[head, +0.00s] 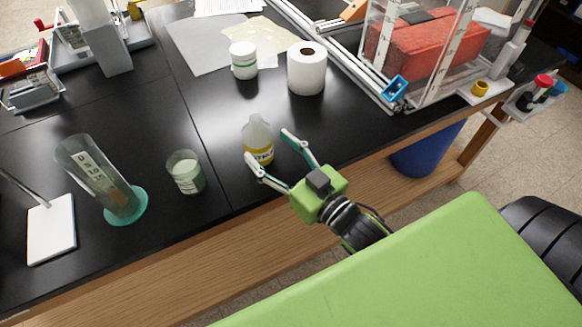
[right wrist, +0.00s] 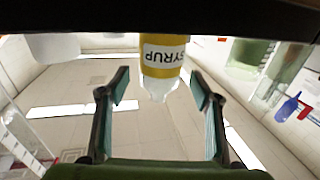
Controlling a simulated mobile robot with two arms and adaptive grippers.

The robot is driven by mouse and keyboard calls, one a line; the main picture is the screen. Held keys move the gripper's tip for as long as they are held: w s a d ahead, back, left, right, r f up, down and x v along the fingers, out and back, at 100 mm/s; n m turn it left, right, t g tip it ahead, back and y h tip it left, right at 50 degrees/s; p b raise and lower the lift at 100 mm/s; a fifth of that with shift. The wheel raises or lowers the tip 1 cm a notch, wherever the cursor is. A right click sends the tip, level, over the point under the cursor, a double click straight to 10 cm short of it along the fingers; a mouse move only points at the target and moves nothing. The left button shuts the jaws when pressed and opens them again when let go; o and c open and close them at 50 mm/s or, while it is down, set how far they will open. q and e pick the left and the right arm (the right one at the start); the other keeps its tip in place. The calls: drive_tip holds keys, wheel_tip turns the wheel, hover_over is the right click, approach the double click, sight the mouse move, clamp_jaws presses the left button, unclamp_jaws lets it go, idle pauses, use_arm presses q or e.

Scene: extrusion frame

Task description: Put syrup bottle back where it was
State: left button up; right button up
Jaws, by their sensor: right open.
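The syrup bottle (head: 257,134), pale at the top with a yellow label, stands upright on the black table (head: 215,120) near its front edge. My right gripper (head: 268,146) is open, with its fingers spread toward the bottle from the front right. In the right wrist view the bottle (right wrist: 163,58) appears upside down, its label reading SYRUP. There it lies centred between the open fingertips (right wrist: 160,88), with a gap on both sides. Neither finger visibly touches it. My left gripper is not in view.
A beaker (head: 186,172) and a tall graduated cylinder (head: 100,180) stand left of the bottle. A white jar (head: 243,60) and a paper roll (head: 307,68) stand behind it. A clear box frame with a red block (head: 425,45) is at the back right. Bare table surrounds the bottle.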

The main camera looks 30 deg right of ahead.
drive_tip(key=b+v, duration=0.1)
drive_tip(key=v, duration=0.6)
idle(0.6)
